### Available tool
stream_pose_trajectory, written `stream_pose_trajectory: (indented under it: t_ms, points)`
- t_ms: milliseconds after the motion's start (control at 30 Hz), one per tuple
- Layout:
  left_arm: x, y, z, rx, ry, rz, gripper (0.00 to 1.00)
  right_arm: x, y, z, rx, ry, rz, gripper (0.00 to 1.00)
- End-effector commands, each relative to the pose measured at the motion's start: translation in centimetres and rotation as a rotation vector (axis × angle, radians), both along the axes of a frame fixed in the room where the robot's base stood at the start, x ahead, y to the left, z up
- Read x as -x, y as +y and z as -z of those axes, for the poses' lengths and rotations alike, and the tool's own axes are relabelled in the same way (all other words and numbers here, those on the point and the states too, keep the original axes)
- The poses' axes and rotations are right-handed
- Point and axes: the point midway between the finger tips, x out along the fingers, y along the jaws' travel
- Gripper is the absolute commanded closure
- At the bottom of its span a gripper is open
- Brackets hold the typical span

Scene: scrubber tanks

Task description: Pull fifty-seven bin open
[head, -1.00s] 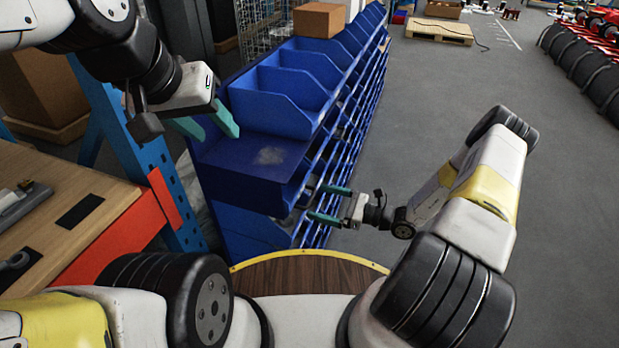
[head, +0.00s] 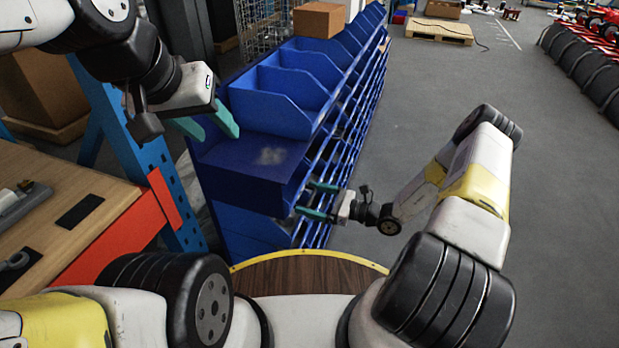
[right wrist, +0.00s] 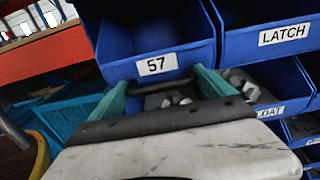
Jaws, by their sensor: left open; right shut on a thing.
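The fifty-seven bin (right wrist: 185,58) is blue with a white "57" label and shows in the right wrist view. A dark bar handle (right wrist: 160,87) lies below the label. My right gripper (right wrist: 162,84) has its teal fingers at the two ends of this handle and is shut on it. In the head view my right gripper (head: 313,200) is at the front of the blue bin rack, low down. From there I cannot make out the label or how far the bin is out. My left gripper (head: 210,122) is open and empty, above the rack's near end.
The blue bin rack (head: 240,170) runs away from me, with open bins on top and a cardboard box (head: 319,20). In the wrist view a LATCH bin (right wrist: 265,35) is at the right. A wooden workbench (head: 60,225) stands at left.

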Motion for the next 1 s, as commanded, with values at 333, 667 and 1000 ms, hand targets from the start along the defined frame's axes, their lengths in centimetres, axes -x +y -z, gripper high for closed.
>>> stream_pose_trajectory:
  t_ms: [333,667,1000]
  points:
    - [0.0,0.0,0.0,0.000,0.000,0.000,0.55,1.1,-2.4,0.1,0.002,0.004,-0.002,0.80]
    - [0.0,0.0,0.0,0.000,0.000,0.000,0.55,4.1,-9.9,0.1,0.000,0.004,-0.001,0.80]
    - [0.0,0.0,0.0,0.000,0.000,0.000,0.55,6.1,-14.6,0.1,-0.002,0.005,-0.006,0.80]
